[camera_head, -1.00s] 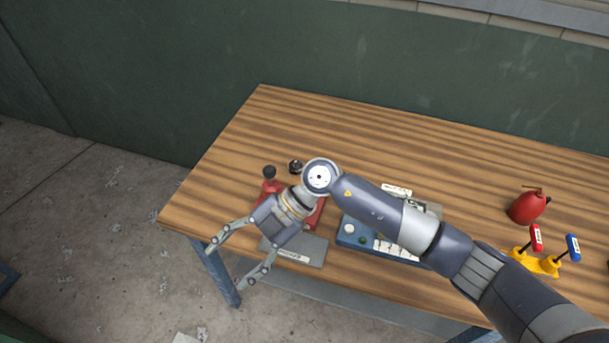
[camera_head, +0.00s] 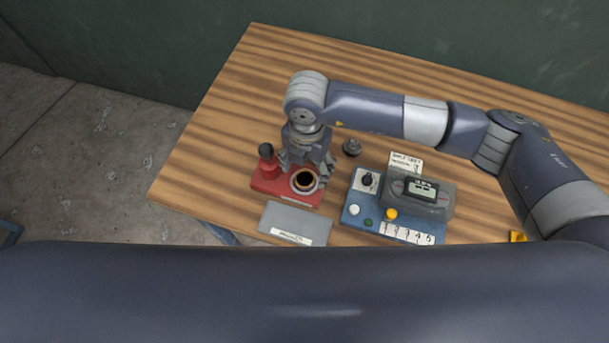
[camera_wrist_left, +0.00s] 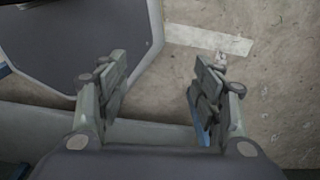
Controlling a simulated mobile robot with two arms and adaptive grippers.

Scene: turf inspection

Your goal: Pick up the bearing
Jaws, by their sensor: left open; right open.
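My left gripper (camera_wrist_left: 158,80) is open and empty in the left wrist view, above the concrete floor. It does not show in the head view.
The wooden table (camera_head: 215,150) is bare at the left and back. A grey labelled plate (camera_head: 290,218) lies in front of the fixture. A blue device with a display (camera_head: 355,207) stands to the right.

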